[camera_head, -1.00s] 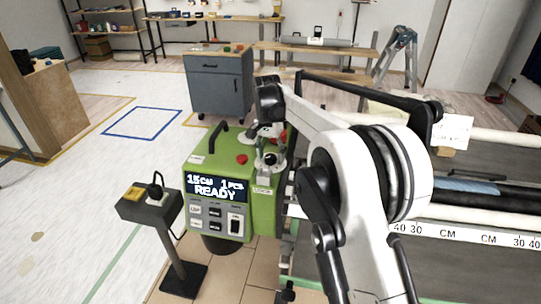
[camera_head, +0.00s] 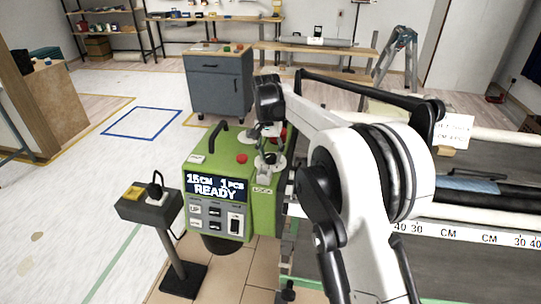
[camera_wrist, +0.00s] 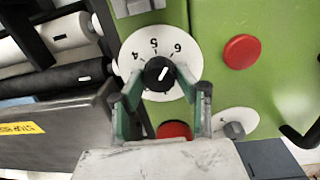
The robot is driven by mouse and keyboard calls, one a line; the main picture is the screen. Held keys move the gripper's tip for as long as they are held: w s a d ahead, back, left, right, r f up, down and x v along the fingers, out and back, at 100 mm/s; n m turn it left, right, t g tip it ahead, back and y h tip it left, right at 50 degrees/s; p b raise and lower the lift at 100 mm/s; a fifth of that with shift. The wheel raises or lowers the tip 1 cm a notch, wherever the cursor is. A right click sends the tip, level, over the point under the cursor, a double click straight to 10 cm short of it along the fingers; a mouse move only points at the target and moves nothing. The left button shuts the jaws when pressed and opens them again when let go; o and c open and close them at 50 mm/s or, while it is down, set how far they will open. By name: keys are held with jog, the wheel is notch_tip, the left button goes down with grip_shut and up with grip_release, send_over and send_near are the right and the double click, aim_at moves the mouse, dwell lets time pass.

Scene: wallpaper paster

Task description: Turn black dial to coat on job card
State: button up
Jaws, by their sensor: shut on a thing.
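The black dial (camera_wrist: 158,74) sits on a round white scale plate (camera_wrist: 187,62) on the green machine (camera_wrist: 215,18). The numbers 4, 5 and 6 show on the plate, and the dial's white mark points up and right, toward the 6 side. My gripper (camera_wrist: 160,92) is shut on the dial, a finger at each side. In the head view my gripper is over the green machine's top right and the dial is mostly hidden. The white job card (camera_head: 453,130) stands at the right; its writing is too small to read.
A red button (camera_wrist: 241,51) and a smaller grey knob (camera_wrist: 234,130) are close to the right of my gripper. Another red button (camera_wrist: 174,130) lies just below the dial. Rollers (camera_wrist: 55,78) are at left. The machine's display (camera_head: 214,187) reads 15CM, 1PCS, READY.

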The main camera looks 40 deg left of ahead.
aim_at(268, 156)
jog(key=n+b, duration=0.1)
jog(key=n, duration=0.5)
jog(key=shift+s+n, duration=0.1)
jog(key=shift+n, duration=0.3)
dwell(0.4)
jog(key=o, duration=1.1)
jog(key=r, duration=1.2)
jog(key=shift+s+a, duration=0.15)
jog(key=shift+s, duration=0.1)
